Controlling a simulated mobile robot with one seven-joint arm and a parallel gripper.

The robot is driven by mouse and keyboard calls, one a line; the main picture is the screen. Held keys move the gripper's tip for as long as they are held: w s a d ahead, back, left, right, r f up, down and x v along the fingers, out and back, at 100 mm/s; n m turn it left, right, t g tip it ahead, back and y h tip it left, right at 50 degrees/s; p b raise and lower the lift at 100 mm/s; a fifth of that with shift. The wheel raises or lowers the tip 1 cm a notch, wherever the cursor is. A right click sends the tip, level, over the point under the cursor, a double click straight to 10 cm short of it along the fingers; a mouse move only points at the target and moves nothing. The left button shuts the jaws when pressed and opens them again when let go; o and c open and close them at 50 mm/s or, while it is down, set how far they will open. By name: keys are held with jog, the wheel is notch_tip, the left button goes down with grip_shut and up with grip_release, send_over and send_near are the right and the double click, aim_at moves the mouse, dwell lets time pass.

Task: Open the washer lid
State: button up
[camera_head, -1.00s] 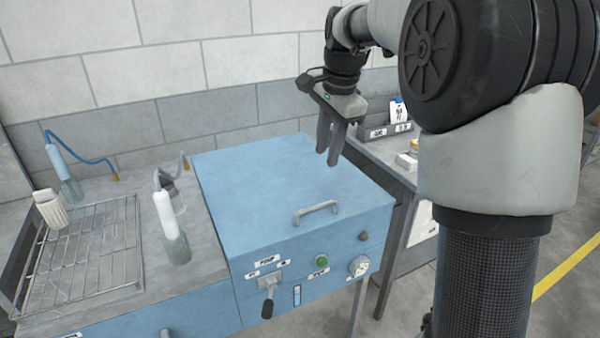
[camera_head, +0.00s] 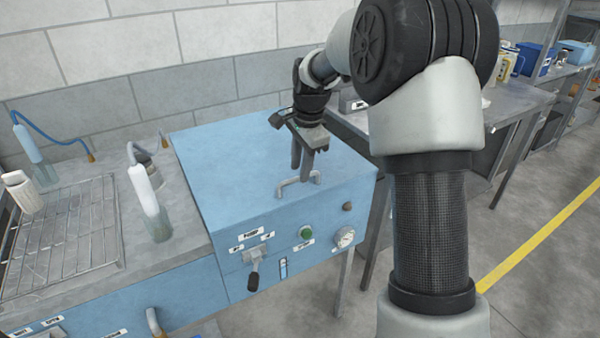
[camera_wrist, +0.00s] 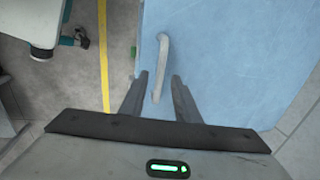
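The washer is a blue box whose flat lid (camera_head: 235,150) is down. A grey bar handle (camera_head: 299,187) stands at the lid's front edge. In the wrist view the lid (camera_wrist: 235,60) fills the right side, and the handle (camera_wrist: 163,65) runs toward my gripper (camera_wrist: 160,95). My gripper (camera_head: 302,175) points down over the handle, its two fingers apart. In the wrist view the handle's near end lies between the fingers, with gaps on both sides. I cannot tell how far the fingertips reach down around the bar.
The front panel has a pump lever (camera_head: 254,275), a green button (camera_head: 306,233) and a gauge (camera_head: 345,237). To the left are a wire rack (camera_head: 65,235) and a brush bottle (camera_head: 150,205). A grey workbench (camera_head: 505,105) stands behind at the right.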

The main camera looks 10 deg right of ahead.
jog(key=shift+w+f, duration=0.15)
jog(key=shift+f, duration=0.75)
jog(key=shift+c, duration=0.4)
grip_shut()
jog(key=shift+r, duration=0.1)
